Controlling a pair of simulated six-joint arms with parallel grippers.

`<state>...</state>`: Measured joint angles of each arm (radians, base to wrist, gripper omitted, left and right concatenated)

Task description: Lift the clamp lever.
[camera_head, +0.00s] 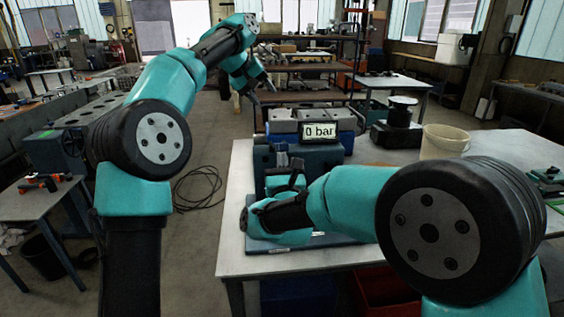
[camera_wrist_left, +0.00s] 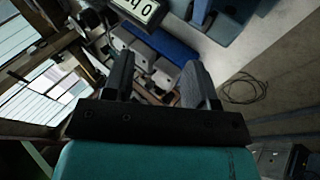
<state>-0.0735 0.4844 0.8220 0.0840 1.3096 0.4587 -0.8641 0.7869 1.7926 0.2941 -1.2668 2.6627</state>
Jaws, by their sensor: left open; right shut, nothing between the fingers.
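The test stand (camera_head: 330,158) is a dark blue-grey block on the bench, with a display (camera_head: 320,131) reading "0 bar". I cannot make out the clamp lever for certain; the right arm covers part of the stand's front. My left gripper (camera_head: 262,84) is raised to the upper left of the stand, apart from it. In the left wrist view its fingers (camera_wrist_left: 157,82) are spread with nothing between them, and the display (camera_wrist_left: 138,8) shows at the top. My right gripper (camera_head: 288,175) is low in front of the stand, shut and empty; whether it touches anything is unclear.
The light bench (camera_head: 232,225) carries a cream bucket (camera_head: 444,141) and a black device with a round top (camera_head: 400,122) on the right. Grey boxes and a blue one stand behind the display. A cable (camera_head: 198,188) lies coiled on the floor, left of the bench.

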